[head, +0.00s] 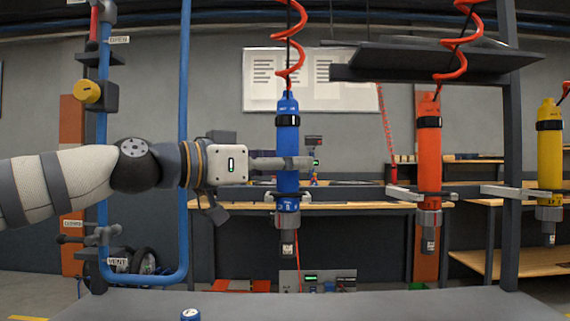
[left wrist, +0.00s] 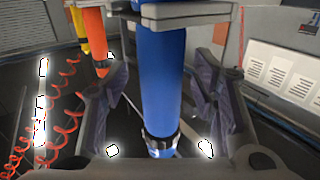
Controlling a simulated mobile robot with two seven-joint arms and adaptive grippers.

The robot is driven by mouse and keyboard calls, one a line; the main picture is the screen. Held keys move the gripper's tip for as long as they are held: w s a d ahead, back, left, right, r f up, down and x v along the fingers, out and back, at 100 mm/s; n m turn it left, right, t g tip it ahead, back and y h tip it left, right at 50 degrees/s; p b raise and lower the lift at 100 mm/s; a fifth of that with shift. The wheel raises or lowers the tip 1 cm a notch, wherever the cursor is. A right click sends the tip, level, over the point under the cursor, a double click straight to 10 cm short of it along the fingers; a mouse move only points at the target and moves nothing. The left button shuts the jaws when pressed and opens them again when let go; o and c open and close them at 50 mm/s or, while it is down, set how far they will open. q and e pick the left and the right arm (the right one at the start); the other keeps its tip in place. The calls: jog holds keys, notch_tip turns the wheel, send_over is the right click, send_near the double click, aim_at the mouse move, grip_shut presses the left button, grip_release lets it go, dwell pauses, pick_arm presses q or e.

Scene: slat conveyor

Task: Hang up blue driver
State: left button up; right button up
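The blue driver (head: 288,140) hangs upright, nose down, under a red coiled hose (head: 297,70). A grey forked holder (head: 272,196) is at its lower body, above its grey collar; it appears to sit in the fork, but the exact contact is unclear. My left gripper (head: 290,163) reaches in from the left, one finger crossing in front of the driver's middle. In the left wrist view the blue driver (left wrist: 162,75) stands between the spread fingers of my left gripper (left wrist: 163,100), with gaps visible on both sides. My right gripper is not in view.
An orange driver (head: 429,150) and a yellow driver (head: 549,150) hang to the right in similar holders. A dark shelf (head: 420,62) is above on a dark post (head: 510,150). A blue pipe frame (head: 184,240) stands at left. A grey surface (head: 330,306) spans the front.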

pick_arm(q)
jog(key=shift+f, duration=0.2)
jog(key=v, duration=1.2)
jog(key=shift+r, duration=0.1)
